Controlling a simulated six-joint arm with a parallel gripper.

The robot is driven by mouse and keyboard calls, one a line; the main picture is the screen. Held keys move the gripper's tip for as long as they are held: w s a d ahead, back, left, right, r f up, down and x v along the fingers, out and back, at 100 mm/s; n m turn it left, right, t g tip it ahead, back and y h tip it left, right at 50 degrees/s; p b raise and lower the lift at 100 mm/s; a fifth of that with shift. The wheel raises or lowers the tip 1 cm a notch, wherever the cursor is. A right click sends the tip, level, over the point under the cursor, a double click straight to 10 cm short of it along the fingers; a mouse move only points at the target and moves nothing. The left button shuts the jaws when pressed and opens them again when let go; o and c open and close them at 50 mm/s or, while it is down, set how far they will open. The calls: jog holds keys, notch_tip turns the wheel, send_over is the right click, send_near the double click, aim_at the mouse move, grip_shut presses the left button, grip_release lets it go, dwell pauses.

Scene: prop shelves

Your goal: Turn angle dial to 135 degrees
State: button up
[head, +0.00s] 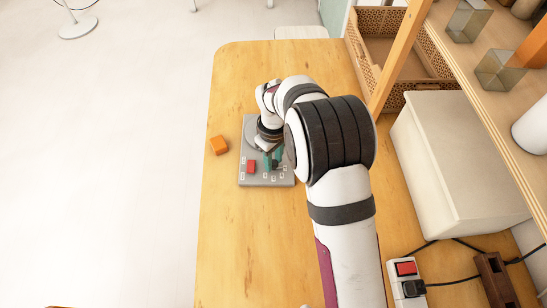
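A grey control panel (246,180) lies on the wooden table, with small white labels and a red block-like part (251,166) near its front left. A round grey dial (249,130) shows in part at the panel's far left. My arm covers the rest of it, so its pointer and angle cannot be read. My gripper (266,147) is over the middle of the panel, close to the dial. Whether it touches the dial cannot be told. Dark teal parts show beside it, too small to make out. Its fingers are mostly hidden, so their opening cannot be told.
A white box (460,165), a woven basket (381,40) and a wooden shelf (480,60) stand on the right. A power strip (405,283) with cables lies at the front right. The table's left and front areas are clear.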

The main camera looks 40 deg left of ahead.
grip_shut()
jog(key=shift+m, duration=0.4)
jog(key=m, duration=0.4)
jog(key=shift+m, duration=0.4)
jog(key=m, duration=0.3)
jog(key=shift+m, duration=0.3)
jog(key=m, duration=0.4)
jog(key=shift+m, duration=0.3)
jog(key=m, duration=1.2)
jog(key=shift+m, duration=0.7)
